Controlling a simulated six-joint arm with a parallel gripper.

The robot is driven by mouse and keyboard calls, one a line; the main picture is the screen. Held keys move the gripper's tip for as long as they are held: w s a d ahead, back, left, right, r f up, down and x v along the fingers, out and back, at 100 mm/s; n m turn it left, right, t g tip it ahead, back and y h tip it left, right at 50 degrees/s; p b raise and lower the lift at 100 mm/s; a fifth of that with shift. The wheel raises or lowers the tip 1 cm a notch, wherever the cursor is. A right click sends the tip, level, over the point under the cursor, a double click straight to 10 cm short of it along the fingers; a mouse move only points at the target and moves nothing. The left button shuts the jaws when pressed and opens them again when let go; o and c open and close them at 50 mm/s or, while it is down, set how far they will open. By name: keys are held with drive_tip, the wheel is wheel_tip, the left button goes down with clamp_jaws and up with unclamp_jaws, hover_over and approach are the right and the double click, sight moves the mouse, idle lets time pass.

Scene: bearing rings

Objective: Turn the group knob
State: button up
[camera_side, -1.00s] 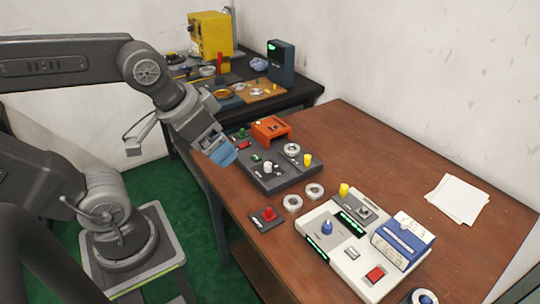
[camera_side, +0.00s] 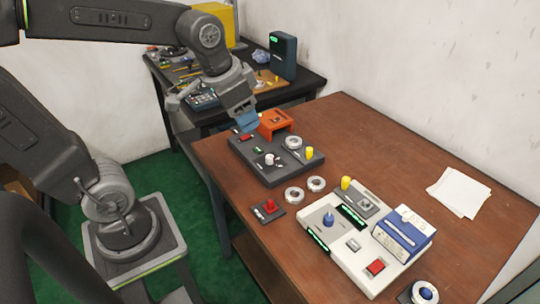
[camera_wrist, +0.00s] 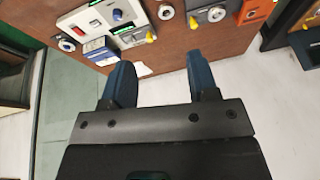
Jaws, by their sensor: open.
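My gripper (camera_side: 248,122) is open and empty, above the back left part of the dark grey panel. In the wrist view its two blue fingers (camera_wrist: 160,68) are spread apart, with nothing between them. The dark grey panel (camera_side: 262,173) carries a white knob (camera_side: 269,159), a metal ring (camera_side: 294,143) and a yellow knob (camera_side: 309,153). The white console (camera_side: 345,255) carries a blue knob (camera_side: 328,219) and a red button (camera_side: 375,267); it shows in the wrist view too (camera_wrist: 78,16). No readable label shows which knob is the group knob.
Two loose rings (camera_side: 294,194) (camera_side: 316,184) lie between panel and console. A red-button box (camera_side: 268,210) is at the table's left edge. An orange block (camera_side: 275,121) stands close behind the panel. A blue-and-white box (camera_side: 404,234) sits at the console.

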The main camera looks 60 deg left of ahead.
drive_tip(key=w+a+f+m+g, duration=0.2)
drive_tip(key=w+a+f, duration=0.45)
drive_tip(key=w, duration=0.45)
drive_tip(key=m+g, duration=0.2)
approach(270, 156)
drive_tip(key=f, duration=0.9)
drive_tip(key=shift+w+a+f, duration=0.1)
drive_tip(key=shift+a+f, duration=0.1)
drive_tip(key=shift+c, duration=0.4)
drive_tip(key=c, duration=0.8)
drive_tip(key=shift+c, duration=0.2)
